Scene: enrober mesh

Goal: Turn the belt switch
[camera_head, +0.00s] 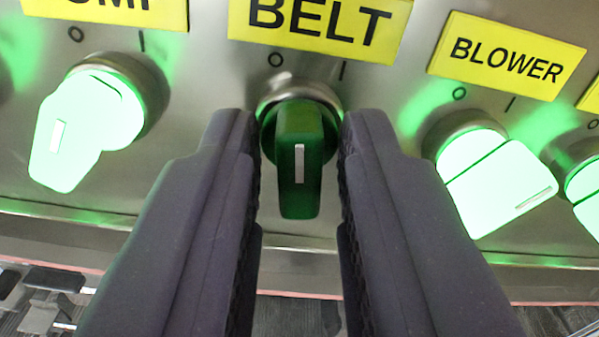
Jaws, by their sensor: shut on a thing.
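The belt switch (299,160) is a dark green, unlit rotary knob on a steel panel, in the middle of the view. It sits under the yellow BELT label (318,22), with an O mark and an I mark above it. Its handle runs almost straight up and down in the picture, with a white line near its lower part. My gripper (300,150) has one dark finger on each side of the knob and is shut on it. The fingers hide the panel on both sides and the exact contact faces.
A lit green switch (75,135) stands to the left, its handle toward lower left, under a cropped yellow label. The lit BLOWER switch (495,180) stands to the right, handle toward lower right. Another lit switch (588,185) is cut off at the right edge. The panel's lower edge runs below.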

